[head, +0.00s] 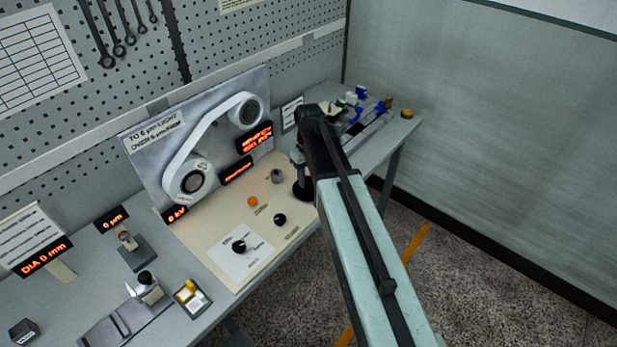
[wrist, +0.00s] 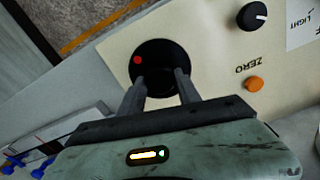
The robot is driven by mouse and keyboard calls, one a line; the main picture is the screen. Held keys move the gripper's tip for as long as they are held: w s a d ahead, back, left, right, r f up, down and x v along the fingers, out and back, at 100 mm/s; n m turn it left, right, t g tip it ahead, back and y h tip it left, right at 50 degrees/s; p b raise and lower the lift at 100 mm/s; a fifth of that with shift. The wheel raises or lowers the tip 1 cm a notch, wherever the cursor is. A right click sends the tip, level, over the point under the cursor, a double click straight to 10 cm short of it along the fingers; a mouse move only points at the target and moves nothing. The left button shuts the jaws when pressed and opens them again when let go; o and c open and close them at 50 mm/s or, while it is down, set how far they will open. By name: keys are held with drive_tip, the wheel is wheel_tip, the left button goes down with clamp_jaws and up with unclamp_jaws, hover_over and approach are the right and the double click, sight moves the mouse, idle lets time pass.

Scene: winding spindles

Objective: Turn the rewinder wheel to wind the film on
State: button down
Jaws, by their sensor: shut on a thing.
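The rewinder wheel is a round black disc with a red dot near its rim (wrist: 160,50), set in the cream panel. It shows in the head view as a dark disc (head: 301,192) at the panel's right end, partly covered by my arm. My gripper (wrist: 160,78) reaches over it, its two fingers shut on the black knob at its middle. In the head view my gripper is mostly hidden by my arm. White film runs between a lower reel (head: 188,180) and an upper reel (head: 247,110) on the grey upright panel.
The cream panel (head: 225,268) carries black knobs (head: 280,220), an orange button (head: 252,201) and a grey knob (head: 277,176). A tray of small blue, white and green items (head: 375,118) stands right of my arm. Small stands (head: 146,287) are at the front left. The floor (head: 470,250) is open at right.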

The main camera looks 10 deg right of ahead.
sight(308, 180)
drive_tip(key=m, duration=0.5)
drive_tip(key=shift+m, duration=2.5)
drive_tip(key=c, duration=0.9)
unclamp_jaws()
drive_tip(key=shift+o, duration=0.2)
drive_tip(key=shift+r, duration=0.1)
wheel_tip(308, 180, up, 8)
drive_tip(key=p, duration=0.8)
drive_tip(key=shift+f, duration=0.2)
